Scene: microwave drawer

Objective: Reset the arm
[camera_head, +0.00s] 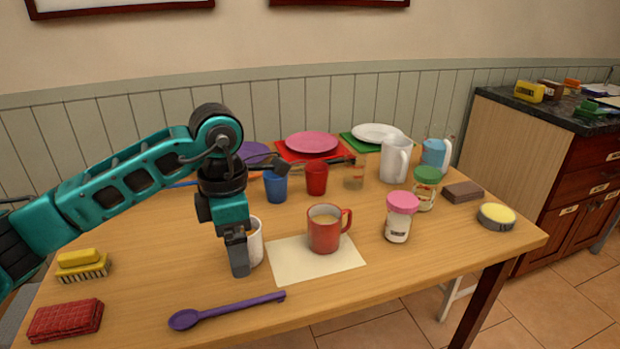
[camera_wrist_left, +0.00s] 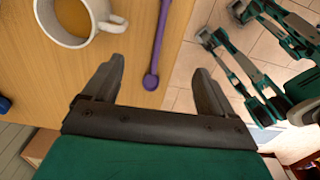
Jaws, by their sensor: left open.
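My left arm comes in from the left in the head view, with its elbow raised over the table. My left gripper (camera_head: 239,268) points down over the table, in front of a white mug (camera_head: 256,243) that it partly hides. In the left wrist view the gripper (camera_wrist_left: 160,92) has its two fingers spread, with nothing between them. The white mug (camera_wrist_left: 48,36) with a brown drink lies up and left of the fingers there, apart from them. My right gripper is in neither view for sure.
A red mug (camera_head: 324,232) stands on a cream paper (camera_head: 290,268). A purple spoon (camera_head: 228,309) lies near the front edge. A brush (camera_head: 82,265) and red cloth (camera_head: 65,319) are at left. Cups, jars (camera_head: 398,222), plates (camera_head: 312,142) and a pitcher (camera_head: 393,160) fill the back and right.

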